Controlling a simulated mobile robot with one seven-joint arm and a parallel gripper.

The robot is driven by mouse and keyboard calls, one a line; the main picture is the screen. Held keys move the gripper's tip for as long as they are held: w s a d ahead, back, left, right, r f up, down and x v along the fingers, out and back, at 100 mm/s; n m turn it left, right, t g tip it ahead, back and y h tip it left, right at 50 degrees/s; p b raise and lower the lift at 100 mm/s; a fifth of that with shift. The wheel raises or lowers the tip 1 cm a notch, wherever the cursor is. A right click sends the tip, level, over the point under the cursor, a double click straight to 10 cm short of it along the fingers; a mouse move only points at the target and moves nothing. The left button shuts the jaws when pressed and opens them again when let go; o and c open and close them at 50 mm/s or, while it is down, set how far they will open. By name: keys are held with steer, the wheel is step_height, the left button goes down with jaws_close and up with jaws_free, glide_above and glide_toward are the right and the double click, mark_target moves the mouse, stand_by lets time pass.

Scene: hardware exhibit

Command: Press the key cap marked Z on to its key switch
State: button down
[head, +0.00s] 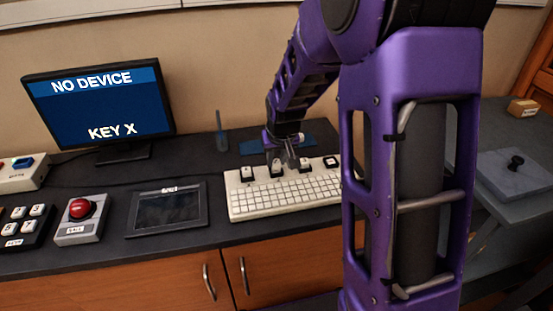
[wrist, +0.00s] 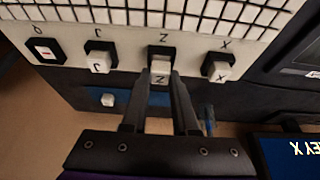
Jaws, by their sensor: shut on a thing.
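My gripper (wrist: 160,78) is shut on a white key cap marked Z (wrist: 160,71). The cap is at the black switch housing labelled Z (wrist: 162,51) on the white keyboard (wrist: 130,40) and covers part of it. I cannot tell whether the cap is seated or just above the switch. In the head view my gripper (head: 281,158) is over the keyboard's back row (head: 240,207), and its fingers partly hide that spot.
White caps marked J (wrist: 100,63) and X (wrist: 219,70) stand at their labelled switches on either side. The outermost switch (wrist: 45,50) shows no dark cap letter. A loose white cap (wrist: 107,99) lies on a blue mat (wrist: 88,96) behind. A monitor (head: 98,105) reads "NO DEVICE" and "KEY X".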

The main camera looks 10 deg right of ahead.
steer(key=shift+f, duration=0.4)
stand_by(0.3)
steer(key=c, duration=0.6)
jaws_free()
steer(key=shift+o, duration=0.3)
steer(key=o, duration=0.4)
steer(key=shift+r, duration=0.1)
steer(key=shift+r+p, duration=2.35)
steer(key=shift+r, duration=1.1)
